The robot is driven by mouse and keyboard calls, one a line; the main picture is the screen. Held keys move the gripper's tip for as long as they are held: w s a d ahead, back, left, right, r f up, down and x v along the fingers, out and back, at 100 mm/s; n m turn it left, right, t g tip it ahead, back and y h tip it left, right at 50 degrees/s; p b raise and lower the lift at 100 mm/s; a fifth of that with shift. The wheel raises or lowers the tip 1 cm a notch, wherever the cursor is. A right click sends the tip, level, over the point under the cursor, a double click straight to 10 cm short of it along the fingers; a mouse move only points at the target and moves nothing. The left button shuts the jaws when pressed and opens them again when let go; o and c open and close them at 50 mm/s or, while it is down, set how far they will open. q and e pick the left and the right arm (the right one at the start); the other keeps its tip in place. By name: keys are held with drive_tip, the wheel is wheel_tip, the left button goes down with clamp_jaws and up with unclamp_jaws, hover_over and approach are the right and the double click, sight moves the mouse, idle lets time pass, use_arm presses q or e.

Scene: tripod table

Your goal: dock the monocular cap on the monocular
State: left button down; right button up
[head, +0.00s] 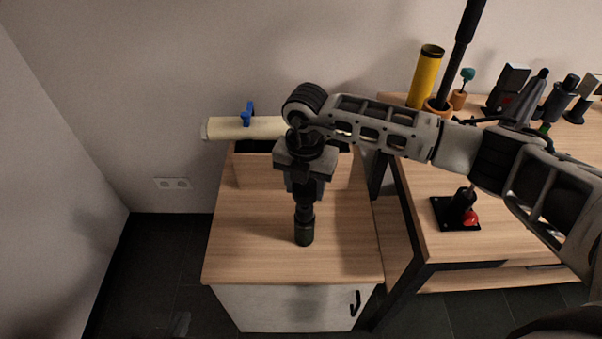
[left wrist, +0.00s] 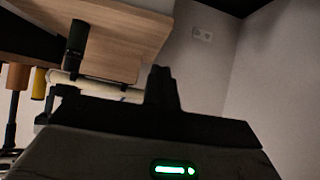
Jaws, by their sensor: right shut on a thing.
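The dark monocular (head: 304,232) is upright over the wooden cabinet top, with a wider dark green lower part and a narrower black upper part. My right gripper (head: 306,190) points straight down over its upper end and is shut. The monocular cap appears to be between its fingers, but the jaws hide it, and I cannot tell whether it touches the monocular. In the left wrist view, which is upside down, a dark cylinder (left wrist: 76,40) that looks like the monocular shows against the cabinet top. My left gripper (left wrist: 162,90) shows only as a dark shape there; its jaw opening is unclear.
A cream roll (head: 230,128) with a blue clip (head: 247,115) lies behind the cabinet top (head: 250,255). To the right, a desk (head: 420,180) holds a yellow cylinder (head: 426,75), a black base with a red ball (head: 470,217), and several dark tools. The cabinet's front area is clear.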

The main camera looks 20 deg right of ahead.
sight(304, 207)
drive_tip(key=shift+w+f+m, duration=0.1)
drive_tip(key=shift+f+m, duration=0.05)
drive_tip(key=shift+m, duration=0.25)
drive_tip(key=shift+f+b, duration=0.6)
drive_tip(key=shift+b, duration=0.05)
wheel_tip(304, 207, down, 3)
drive_tip(key=b, duration=0.2)
drive_tip(key=shift+f+b, duration=0.2)
drive_tip(key=shift+b, duration=0.1)
drive_tip(key=shift+f, duration=0.3)
use_arm(q)
drive_tip(key=shift+d+f+b, duration=0.3)
drive_tip(key=shift+d+f, duration=0.1)
drive_tip(key=shift+f, duration=0.4)
use_arm(e)
drive_tip(key=shift+f, duration=0.1)
use_arm(q)
drive_tip(key=shift+w, duration=0.1)
drive_tip(key=shift+f+b, duration=0.45)
drive_tip(key=shift+f, duration=0.1)
use_arm(e)
drive_tip(key=shift+f, duration=0.65)
drive_tip(key=o, duration=0.7)
drive_tip(key=shift+c, duration=0.2)
